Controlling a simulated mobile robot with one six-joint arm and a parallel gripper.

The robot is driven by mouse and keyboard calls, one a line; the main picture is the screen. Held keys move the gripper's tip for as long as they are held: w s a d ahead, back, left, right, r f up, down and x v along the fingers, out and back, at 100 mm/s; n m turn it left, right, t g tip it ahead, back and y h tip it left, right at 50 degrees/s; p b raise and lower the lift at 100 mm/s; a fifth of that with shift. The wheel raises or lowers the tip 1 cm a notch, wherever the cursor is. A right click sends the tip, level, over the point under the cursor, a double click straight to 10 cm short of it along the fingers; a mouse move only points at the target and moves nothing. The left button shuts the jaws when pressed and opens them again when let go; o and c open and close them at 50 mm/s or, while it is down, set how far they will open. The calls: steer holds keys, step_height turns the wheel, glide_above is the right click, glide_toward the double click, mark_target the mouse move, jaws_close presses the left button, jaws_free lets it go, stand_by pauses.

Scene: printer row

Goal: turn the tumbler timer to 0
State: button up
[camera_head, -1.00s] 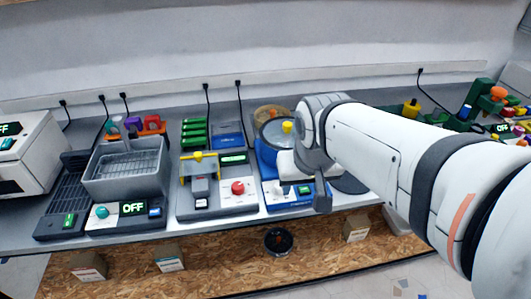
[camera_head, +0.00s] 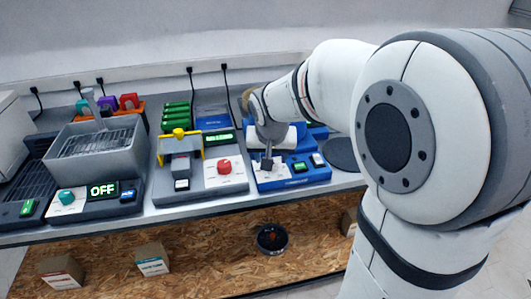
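The tumbler is a blue-based machine (camera_head: 318,176) right of centre, with a white drum (camera_head: 287,138) partly hidden behind my arm. On its front left is a white dial panel (camera_head: 268,182). A small dark display (camera_head: 299,167) sits right of the panel, its reading too small to make out. My gripper (camera_head: 267,164) points down at the white panel, with its fingertips at the spot of the timer knob. The gripper covers the knob, so I cannot see its pointer or whether the fingers touch it.
Left of the tumbler stands a grey machine with a red dial (camera_head: 225,167) and a yellow clamp (camera_head: 180,135). Further left is a grey basin (camera_head: 95,148) with a teal knob (camera_head: 66,197) and an OFF display (camera_head: 103,190). A dark round pad (camera_head: 342,153) lies to the right.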

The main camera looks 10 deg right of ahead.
steer(key=shift+x, duration=1.15)
steer(key=shift+s, duration=0.1)
steer(key=c, duration=1)
